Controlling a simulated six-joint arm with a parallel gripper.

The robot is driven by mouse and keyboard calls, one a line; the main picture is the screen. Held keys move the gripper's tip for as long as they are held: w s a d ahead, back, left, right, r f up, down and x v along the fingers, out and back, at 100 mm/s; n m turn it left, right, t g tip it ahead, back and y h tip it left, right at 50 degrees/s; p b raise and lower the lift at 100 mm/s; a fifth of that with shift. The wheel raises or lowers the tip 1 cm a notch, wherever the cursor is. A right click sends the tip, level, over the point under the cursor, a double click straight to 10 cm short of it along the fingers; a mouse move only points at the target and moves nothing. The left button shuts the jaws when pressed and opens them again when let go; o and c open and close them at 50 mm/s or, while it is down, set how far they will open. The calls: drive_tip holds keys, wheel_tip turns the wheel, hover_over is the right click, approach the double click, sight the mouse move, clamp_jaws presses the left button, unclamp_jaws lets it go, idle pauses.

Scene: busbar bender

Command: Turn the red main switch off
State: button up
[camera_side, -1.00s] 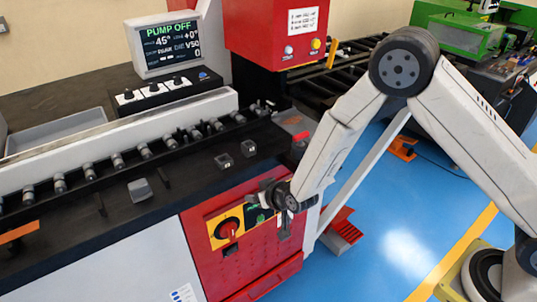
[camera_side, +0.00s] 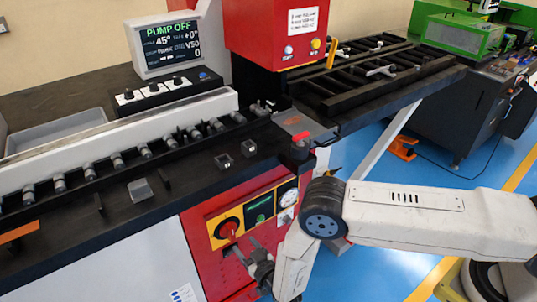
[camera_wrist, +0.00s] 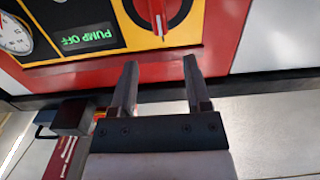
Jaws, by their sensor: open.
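The red main switch (camera_side: 229,230) is a rotary knob on a dark round plate with a yellow surround, on the red front panel of the bender. In the wrist view the switch (camera_wrist: 157,12) shows at the top, its red grip upright in the picture with a white mark on it. My gripper (camera_side: 244,249) is just below and slightly right of the switch in the side view. In the wrist view my gripper (camera_wrist: 159,72) has its two fingers apart with nothing between them, lined up either side of the knob but short of it.
A small green display (camera_wrist: 87,39) reading PUMP OFF and a round gauge (camera_wrist: 14,36) sit beside the switch. The large screen (camera_side: 170,43) also reads PUMP OFF. A red mushroom button (camera_side: 300,138) stands on the table corner. The black table edge overhangs the panel.

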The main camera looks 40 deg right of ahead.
sight(233, 231)
drive_tip(key=shift+s+f, duration=0.3)
drive_tip(key=shift+s, duration=0.1)
drive_tip(key=shift+w, duration=0.1)
drive_tip(key=shift+w, duration=3.85)
clamp_jaws()
